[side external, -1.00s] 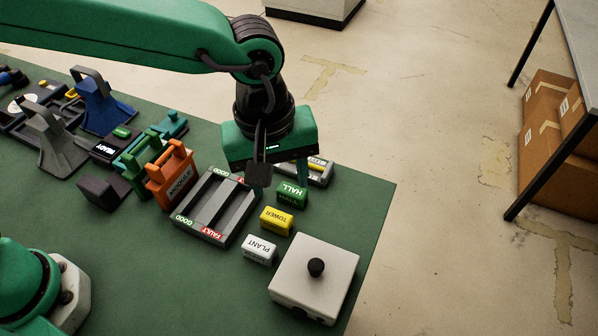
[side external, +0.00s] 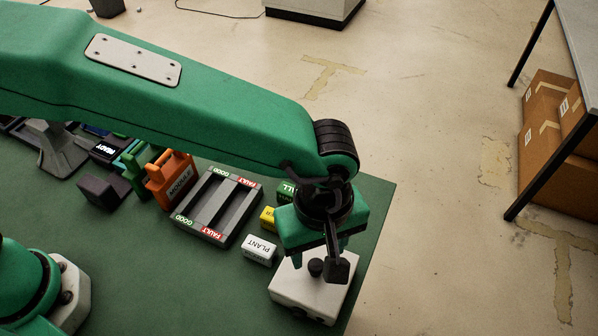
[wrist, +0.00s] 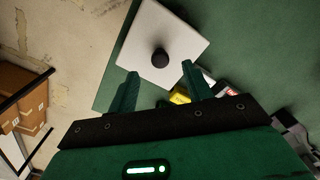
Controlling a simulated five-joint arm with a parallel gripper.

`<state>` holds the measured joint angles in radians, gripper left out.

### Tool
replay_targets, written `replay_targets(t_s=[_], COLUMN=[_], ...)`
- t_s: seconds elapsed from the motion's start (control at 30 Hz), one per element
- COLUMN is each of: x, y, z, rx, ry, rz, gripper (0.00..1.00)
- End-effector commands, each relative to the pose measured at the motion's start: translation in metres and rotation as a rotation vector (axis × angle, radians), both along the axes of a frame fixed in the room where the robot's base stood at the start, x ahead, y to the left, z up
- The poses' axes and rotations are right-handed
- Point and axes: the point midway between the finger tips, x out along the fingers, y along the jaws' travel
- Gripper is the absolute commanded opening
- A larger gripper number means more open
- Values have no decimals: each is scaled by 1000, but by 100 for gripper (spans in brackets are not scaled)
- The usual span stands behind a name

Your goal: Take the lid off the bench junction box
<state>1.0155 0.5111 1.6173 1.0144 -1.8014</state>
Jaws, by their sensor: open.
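The junction box (side external: 300,300) is a pale grey square box at the front right corner of the green bench, with its lid (side external: 288,280) on. A round black knob (side external: 316,267) stands up from the middle of the lid. My gripper (wrist: 160,80) is open and empty. In the side view it hangs above the box, its head hiding the far part of the lid. In the wrist view the lid (wrist: 165,25) lies ahead of the fingers, and the knob (wrist: 160,58) shows between the two fingertips and a little beyond them. I cannot tell the height left between fingers and knob.
White PLANT block (side external: 260,250) stands just left of the box. The yellow block (side external: 268,218) and green block (side external: 286,190) are partly hidden behind my gripper. A GOOD/FAULT tray (side external: 217,205) and orange MODULE piece (side external: 170,180) stand farther left. The bench edge is close right of the box.

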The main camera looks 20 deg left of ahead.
Motion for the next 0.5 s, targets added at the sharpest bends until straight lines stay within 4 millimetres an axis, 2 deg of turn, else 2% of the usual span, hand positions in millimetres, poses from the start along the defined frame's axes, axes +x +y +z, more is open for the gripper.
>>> replay_targets(t_s=[0.27, 0.5], x=[0, 1], y=[0, 1], z=[-5, -28], rx=[0, 2], ry=[0, 1], rz=[0, 0], gripper=[50, 50])
